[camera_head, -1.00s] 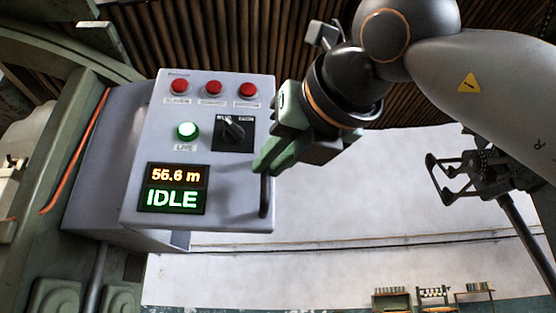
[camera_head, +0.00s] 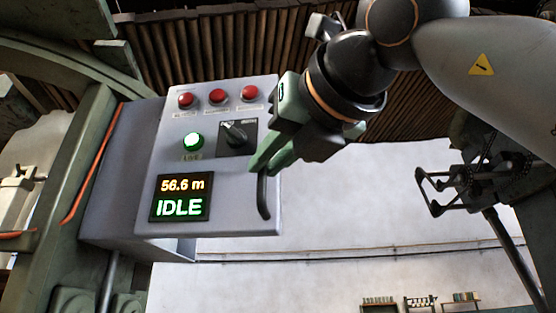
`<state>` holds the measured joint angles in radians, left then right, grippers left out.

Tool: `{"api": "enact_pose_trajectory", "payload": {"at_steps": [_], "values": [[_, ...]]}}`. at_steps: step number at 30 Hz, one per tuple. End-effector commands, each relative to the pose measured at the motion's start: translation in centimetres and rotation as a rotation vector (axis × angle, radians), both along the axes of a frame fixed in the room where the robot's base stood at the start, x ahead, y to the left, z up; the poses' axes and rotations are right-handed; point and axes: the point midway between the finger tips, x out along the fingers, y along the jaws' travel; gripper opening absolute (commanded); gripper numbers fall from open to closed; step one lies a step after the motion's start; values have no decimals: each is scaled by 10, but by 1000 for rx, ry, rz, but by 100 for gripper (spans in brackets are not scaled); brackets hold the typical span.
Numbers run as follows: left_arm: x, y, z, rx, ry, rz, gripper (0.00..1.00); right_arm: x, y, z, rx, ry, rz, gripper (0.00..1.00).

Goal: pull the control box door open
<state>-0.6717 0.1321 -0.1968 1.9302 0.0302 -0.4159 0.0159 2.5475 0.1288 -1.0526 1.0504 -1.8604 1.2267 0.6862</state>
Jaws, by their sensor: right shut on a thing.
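The control box (camera_head: 120,185) is a grey cabinet at the left of the head view. Its door (camera_head: 225,200) is the light grey front panel with three red buttons, a lit green button, a black rotary switch and a display reading "IDLE". A dark bar handle (camera_head: 263,196) stands near the door's right edge. My right gripper (camera_head: 262,168) reaches in from the upper right, its green fingers shut on the upper part of the handle. The fingers hide the handle's top end. I cannot tell whether there is a gap behind the door. My left gripper is not in view.
A green metal frame (camera_head: 90,165) with an orange cable (camera_head: 88,170) stands left of the box. A dark lattice mechanism (camera_head: 455,180) is at the right. Low shelves (camera_head: 420,304) stand far back. The space right of the door, below my arm, looks clear.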

Motion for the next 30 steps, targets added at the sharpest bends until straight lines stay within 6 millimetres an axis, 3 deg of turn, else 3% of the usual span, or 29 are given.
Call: {"api": "enact_pose_trajectory", "payload": {"at_steps": [15, 16, 23, 30], "values": [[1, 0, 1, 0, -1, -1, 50, -4, 6, 1, -1, -8, 15, 0], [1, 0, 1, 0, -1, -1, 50, -4, 6, 1, -1, -8, 15, 18], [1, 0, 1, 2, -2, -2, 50, -3, 4, 1, 0, -5, 10, 44], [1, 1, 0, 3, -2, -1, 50, -2, 3, 0, 1, -3, 7, 45]]}}
